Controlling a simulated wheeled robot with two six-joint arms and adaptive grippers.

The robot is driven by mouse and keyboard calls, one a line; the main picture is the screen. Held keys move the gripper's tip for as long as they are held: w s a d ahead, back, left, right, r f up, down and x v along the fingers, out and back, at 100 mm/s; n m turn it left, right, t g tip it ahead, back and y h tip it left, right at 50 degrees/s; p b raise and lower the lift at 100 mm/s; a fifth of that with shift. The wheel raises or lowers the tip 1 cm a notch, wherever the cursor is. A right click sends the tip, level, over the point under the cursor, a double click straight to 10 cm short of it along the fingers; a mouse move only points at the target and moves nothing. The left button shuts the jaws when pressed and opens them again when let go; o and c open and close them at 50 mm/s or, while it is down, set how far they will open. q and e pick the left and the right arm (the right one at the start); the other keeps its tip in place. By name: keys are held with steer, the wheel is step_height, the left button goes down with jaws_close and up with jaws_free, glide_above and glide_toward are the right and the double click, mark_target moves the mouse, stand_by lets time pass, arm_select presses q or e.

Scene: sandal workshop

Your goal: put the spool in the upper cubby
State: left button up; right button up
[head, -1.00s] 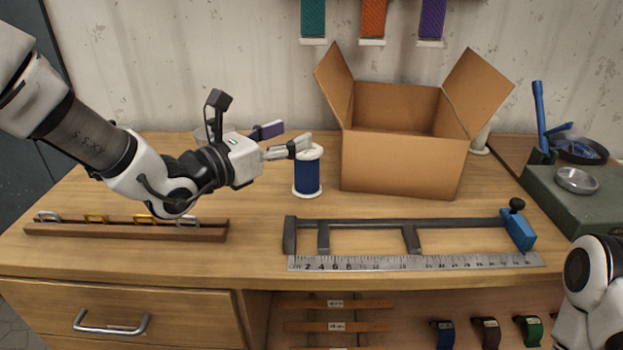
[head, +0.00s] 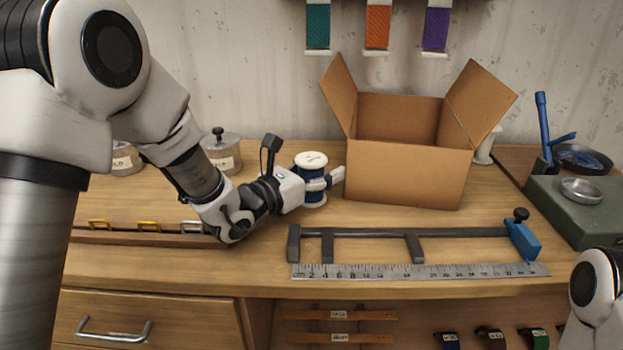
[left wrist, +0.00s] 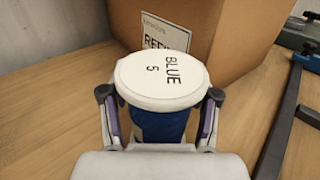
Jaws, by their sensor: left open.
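The spool (head: 311,160) has white ends and dark blue thread and stands upright on the bench, left of the cardboard box. In the left wrist view its white top (left wrist: 160,80) reads "BLUE 5". My left gripper (head: 325,180) is at the spool's height with its fingers on either side of it. In the left wrist view the open fingers of my left gripper (left wrist: 160,110) flank the blue thread; whether they touch it I cannot tell. My right gripper is out of view; only part of my right arm shows at the lower right. I cannot make out the upper cubby.
An open cardboard box (head: 405,175) stands close right of the spool. A clamp (head: 370,232) and a steel ruler (head: 420,271) lie along the front edge. A wooden rail with metal loops (head: 140,237) lies at left. Jars (head: 221,152) stand behind my left arm.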

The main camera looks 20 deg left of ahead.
arm_select(q)
steer(key=c, duration=1.1)
steer(key=shift+s, duration=0.1)
jaws_close()
steer(key=shift+r, duration=0.1)
steer(key=shift+a+r, duration=0.2)
steer(key=r, duration=0.6)
steer(key=shift+a+r, duration=0.2)
steer(key=shift+r, duration=0.2)
steer(key=s+a, duration=0.2)
steer(key=a, duration=0.7)
steer(key=s+a+p, duration=0.1)
steer(key=s+a, duration=0.2)
steer(key=a, duration=0.6)
steer(key=shift+s+a+f, duration=0.25)
